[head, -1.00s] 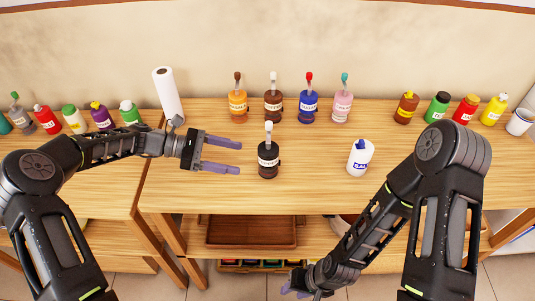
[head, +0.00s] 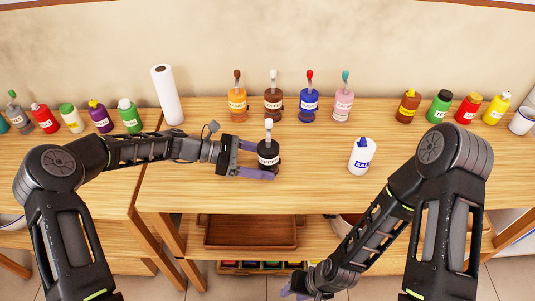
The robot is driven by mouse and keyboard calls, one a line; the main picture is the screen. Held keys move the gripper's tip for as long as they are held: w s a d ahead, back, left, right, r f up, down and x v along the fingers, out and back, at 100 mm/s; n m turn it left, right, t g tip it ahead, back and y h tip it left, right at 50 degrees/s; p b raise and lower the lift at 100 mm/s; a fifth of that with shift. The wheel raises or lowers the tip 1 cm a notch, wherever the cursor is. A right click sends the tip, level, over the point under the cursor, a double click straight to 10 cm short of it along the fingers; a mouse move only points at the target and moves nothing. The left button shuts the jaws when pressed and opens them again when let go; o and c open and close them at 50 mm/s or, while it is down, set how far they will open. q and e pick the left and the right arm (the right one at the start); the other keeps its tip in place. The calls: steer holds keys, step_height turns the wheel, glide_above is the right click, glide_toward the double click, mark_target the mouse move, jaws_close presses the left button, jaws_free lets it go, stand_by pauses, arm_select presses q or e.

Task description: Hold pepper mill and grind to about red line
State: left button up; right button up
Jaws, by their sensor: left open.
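The pepper mill (head: 267,146) is a dark jar with a white label and a grey-white knob on a stem. It stands upright near the front middle of the wooden table. My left gripper (head: 263,162) is open and comes in from the left, with its purple fingers on either side of the mill. The near finger passes in front of the jar's lower part; the far finger is partly hidden behind it. I cannot tell whether they touch it. My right gripper (head: 287,291) is low, below the table's front edge, and only partly visible. No red line can be made out.
A white salt bottle (head: 362,157) stands right of the mill. Several jars with knobs, such as the blue one (head: 309,104), stand behind. A paper towel roll (head: 167,96) is at the back left. The tabletop between mill and salt is clear.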

arm_select(q)
steer(key=c, duration=1.3)
stand_by(0.6)
